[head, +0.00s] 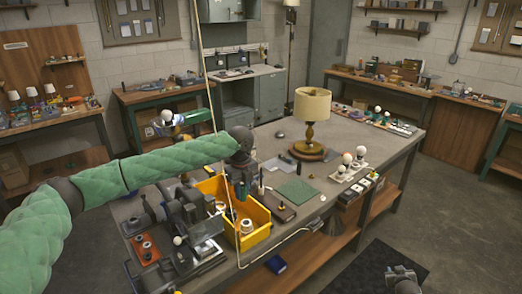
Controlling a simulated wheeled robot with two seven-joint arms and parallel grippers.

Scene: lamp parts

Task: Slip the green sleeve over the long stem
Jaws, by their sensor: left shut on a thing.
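A thin dark upright piece (262,182), perhaps the long stem, stands just right of the gripper. Whether the two touch is unclear. My right gripper (402,278) is low at the right, above the dark floor mat, apart from the bench; its fingers are too unclear to read.
The yellow bin (262,232) holds parts. A pale cord runs from above past the gripper. A lamp (312,105) stands behind, with bulbs (347,158) to the right. A green mat (298,190) lies on the bench. Grey machinery (180,220) crowds the left.

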